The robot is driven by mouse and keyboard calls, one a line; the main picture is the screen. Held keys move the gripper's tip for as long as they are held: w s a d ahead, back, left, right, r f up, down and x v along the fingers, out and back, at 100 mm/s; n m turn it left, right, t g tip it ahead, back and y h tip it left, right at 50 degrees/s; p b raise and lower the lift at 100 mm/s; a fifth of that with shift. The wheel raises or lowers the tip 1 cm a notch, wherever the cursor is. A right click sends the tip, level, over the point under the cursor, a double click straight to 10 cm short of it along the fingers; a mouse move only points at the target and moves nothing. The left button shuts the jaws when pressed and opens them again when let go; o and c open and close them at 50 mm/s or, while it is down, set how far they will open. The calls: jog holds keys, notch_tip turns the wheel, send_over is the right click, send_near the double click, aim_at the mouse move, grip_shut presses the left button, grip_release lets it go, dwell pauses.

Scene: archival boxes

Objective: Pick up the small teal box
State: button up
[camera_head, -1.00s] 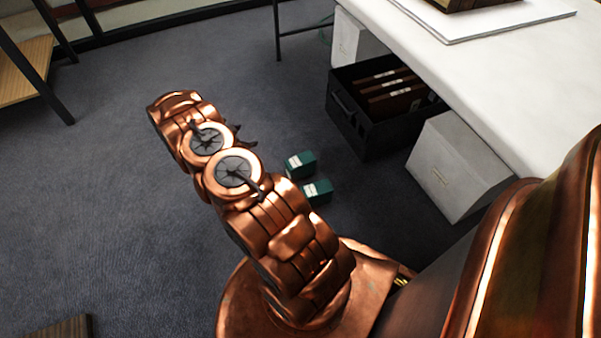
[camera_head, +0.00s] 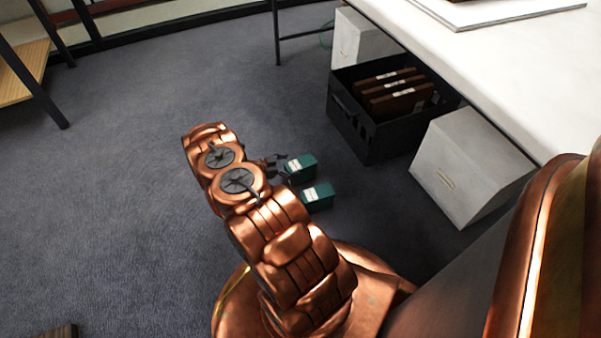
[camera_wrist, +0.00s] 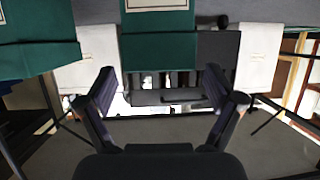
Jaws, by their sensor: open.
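Two similar teal boxes with pale labels stand on the carpet close together. The farther teal box (camera_head: 301,167) is just right of my gripper (camera_head: 281,170). The nearer teal box (camera_head: 318,196) lies a little below it. In the wrist view, which looks upside down, one teal box (camera_wrist: 158,46) is ahead, lined up between the fingers. The other teal box (camera_wrist: 38,58) is at the left, outside them. My gripper (camera_wrist: 160,74) is open with nothing between its fingers. I cannot tell whether the fingertips touch a box.
A black crate (camera_head: 370,140) with brown folders stands beyond the teal boxes. A white box (camera_head: 468,165) is to its right, another white box (camera_head: 360,42) behind it. A white table (camera_head: 500,75) overhangs at right. The carpet (camera_head: 120,190) at left is clear.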

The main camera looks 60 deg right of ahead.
aim_at(297, 164)
jog(key=shift+b+x, duration=0.35)
jog(key=shift+x, duration=1.2)
grip_shut()
